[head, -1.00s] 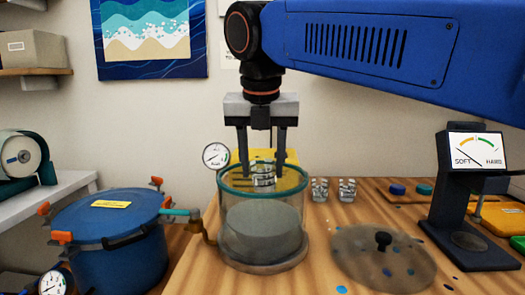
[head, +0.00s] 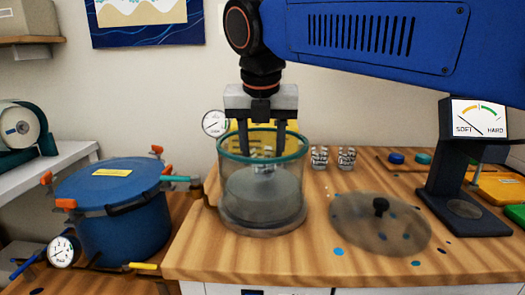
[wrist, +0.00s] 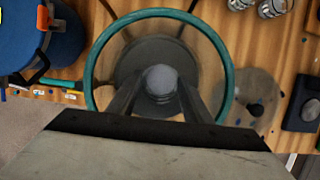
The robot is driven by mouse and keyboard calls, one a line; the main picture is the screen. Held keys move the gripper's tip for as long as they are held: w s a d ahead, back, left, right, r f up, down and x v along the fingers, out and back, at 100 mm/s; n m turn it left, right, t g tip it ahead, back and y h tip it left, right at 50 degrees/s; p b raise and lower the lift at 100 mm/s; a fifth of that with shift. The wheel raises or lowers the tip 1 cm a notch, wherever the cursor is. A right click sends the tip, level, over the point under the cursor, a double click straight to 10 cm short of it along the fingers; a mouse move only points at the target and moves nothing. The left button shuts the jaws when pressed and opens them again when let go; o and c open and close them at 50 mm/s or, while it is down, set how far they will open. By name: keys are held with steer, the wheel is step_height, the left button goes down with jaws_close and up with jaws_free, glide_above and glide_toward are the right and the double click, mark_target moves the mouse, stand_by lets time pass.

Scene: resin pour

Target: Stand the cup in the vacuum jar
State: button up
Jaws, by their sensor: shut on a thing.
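The vacuum jar is a clear round vessel with a teal rim (head: 234,153) and a grey block (head: 262,198) inside it. It stands open on the wooden bench; from above, its teal rim (wrist: 88,75) rings my gripper. My gripper (head: 263,157) points straight down with its fingers inside the jar, shut on a small clear cup (head: 264,165). The cup looks upright, below the rim and over the grey block. In the wrist view the cup (wrist: 161,80) is between the fingers, near the jar's middle. I cannot tell whether its base touches the block.
A clear lid with a black knob (head: 381,206) lies right of the jar. Two similar cups (head: 319,158) stand behind it. A blue pressure pot (head: 118,205) is at left, with a hose fitting towards the jar. A hardness gauge (head: 470,170) stands at right.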

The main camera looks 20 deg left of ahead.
steer(key=shift+f, duration=0.35)
steer(key=o, duration=1.3)
steer(key=shift+o, duration=0.2)
step_height(320, 180, up, 12)
steer(key=shift+r, duration=0.25)
stand_by(0.4)
